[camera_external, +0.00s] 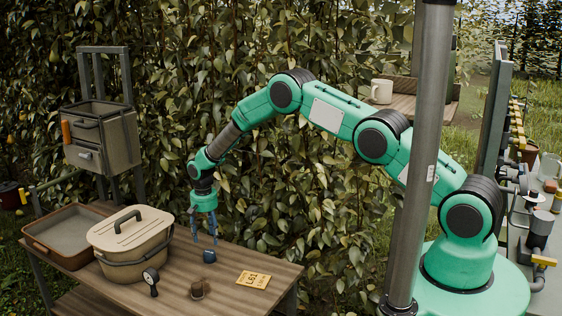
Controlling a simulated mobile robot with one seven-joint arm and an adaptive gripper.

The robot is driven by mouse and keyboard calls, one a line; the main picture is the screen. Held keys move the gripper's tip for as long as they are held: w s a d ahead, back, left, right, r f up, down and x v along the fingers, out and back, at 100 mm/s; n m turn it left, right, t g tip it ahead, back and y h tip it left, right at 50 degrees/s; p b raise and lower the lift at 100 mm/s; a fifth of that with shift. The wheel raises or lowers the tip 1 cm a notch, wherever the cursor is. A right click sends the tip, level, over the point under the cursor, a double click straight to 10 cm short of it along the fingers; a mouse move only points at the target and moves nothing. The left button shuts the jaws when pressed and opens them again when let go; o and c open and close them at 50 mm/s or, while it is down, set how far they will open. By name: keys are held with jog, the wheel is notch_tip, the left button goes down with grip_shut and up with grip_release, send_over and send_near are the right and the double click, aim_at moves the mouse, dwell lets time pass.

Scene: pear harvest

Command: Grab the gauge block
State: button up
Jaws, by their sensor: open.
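My gripper (205,238) points down over the wooden table (228,297). Its thin blue fingers are apart, with nothing visible between them. A small dark blue piece (209,257) stands on the table just below the fingertips, with a small gap to them. It may be the gauge block, but it is too small here to be sure. A small brown cup-like piece (197,289) stands nearer the front. A black dial with a pale face (151,277) stands to its left.
A lidded tan basket (132,241) and a shallow tray (68,238) fill the table's left side. A yellow card marked L61 (253,280) lies at the right. A grey post (423,150) stands in front of my arm. Dense foliage is behind.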

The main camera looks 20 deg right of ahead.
aim_at(209, 252)
jog(key=shift+f, duration=2.05)
jog(key=shift+f+b, duration=0.75)
jog(key=shift+f, duration=1.9)
jog(key=c, duration=1.3)
jog(key=shift+r, duration=0.15)
jog(key=shift+w+r, duration=0.1)
jog(key=shift+r, duration=0.7)
notch_tip(209, 252, up, 2)
jog(key=shift+r+p, duration=0.15)
jog(key=shift+p, duration=0.35)
jog(key=s+d, duration=0.3)
jog(key=s, duration=0.1)
jog(key=s+d+p, duration=0.1)
jog(key=s+d, duration=0.2)
jog(key=s, duration=0.1)
jog(key=s+d+r+p, duration=0.1)
jog(key=s+d, duration=0.2)
jog(key=s, duration=0.2)
jog(key=shift+d, duration=0.25)
